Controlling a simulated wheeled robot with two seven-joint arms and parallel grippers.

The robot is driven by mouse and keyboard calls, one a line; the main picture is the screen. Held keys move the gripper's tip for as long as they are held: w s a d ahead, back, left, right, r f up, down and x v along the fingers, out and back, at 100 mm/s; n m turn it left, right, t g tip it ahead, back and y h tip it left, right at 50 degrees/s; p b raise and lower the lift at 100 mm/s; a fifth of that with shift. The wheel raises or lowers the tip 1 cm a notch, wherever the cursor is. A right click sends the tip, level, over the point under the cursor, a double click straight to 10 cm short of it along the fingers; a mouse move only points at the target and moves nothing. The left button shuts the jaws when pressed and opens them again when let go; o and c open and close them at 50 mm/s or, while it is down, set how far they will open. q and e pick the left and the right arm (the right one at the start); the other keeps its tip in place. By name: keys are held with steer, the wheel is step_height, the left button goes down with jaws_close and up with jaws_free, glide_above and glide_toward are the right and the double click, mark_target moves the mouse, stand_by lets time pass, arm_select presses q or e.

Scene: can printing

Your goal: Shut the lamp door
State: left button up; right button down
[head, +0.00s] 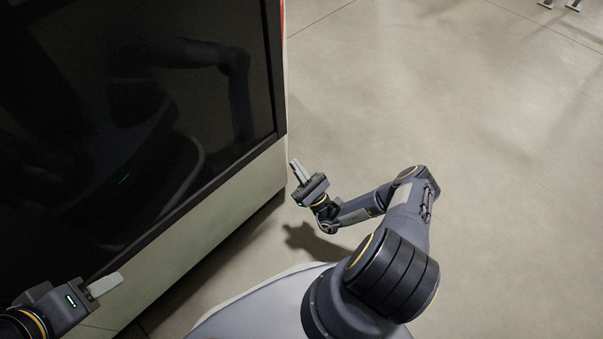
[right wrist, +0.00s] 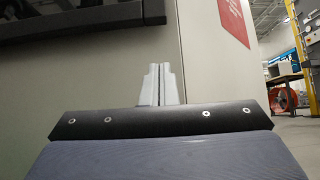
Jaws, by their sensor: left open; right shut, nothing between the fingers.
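A large pale cabinet with a dark glossy panel (head: 150,110) in a black frame fills the left of the head view. The panel looks flush in the frame, but I cannot tell which part is the lamp door. My right gripper (head: 298,170) is shut and empty beside the cabinet's right edge, pointing up. In the right wrist view its pale fingers (right wrist: 160,85) are together in front of the cabinet's pale side (right wrist: 110,75); contact cannot be told. My left gripper (head: 106,285) is open near the panel's lower edge, with one pale finger clearly showing.
Open concrete floor (head: 450,110) lies right of the cabinet. The right wrist view shows a red label (right wrist: 234,20) on the cabinet. Further back are a yellow post (right wrist: 306,40), a table (right wrist: 283,79) and a red round object (right wrist: 283,99).

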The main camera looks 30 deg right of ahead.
steer(key=w+a+r, duration=0.1)
steer(key=w+r, duration=0.2)
steer(key=r, duration=0.4)
steer(key=shift+w+r+b, duration=0.25)
steer(key=shift+r+b, duration=0.1)
steer(key=shift+b, duration=0.05)
steer(key=shift+a, duration=0.1)
step_height(320, 180, up, 57)
steer(key=p, duration=4.5)
steer(key=shift+r+p, duration=0.15)
steer(key=shift+p, duration=0.25)
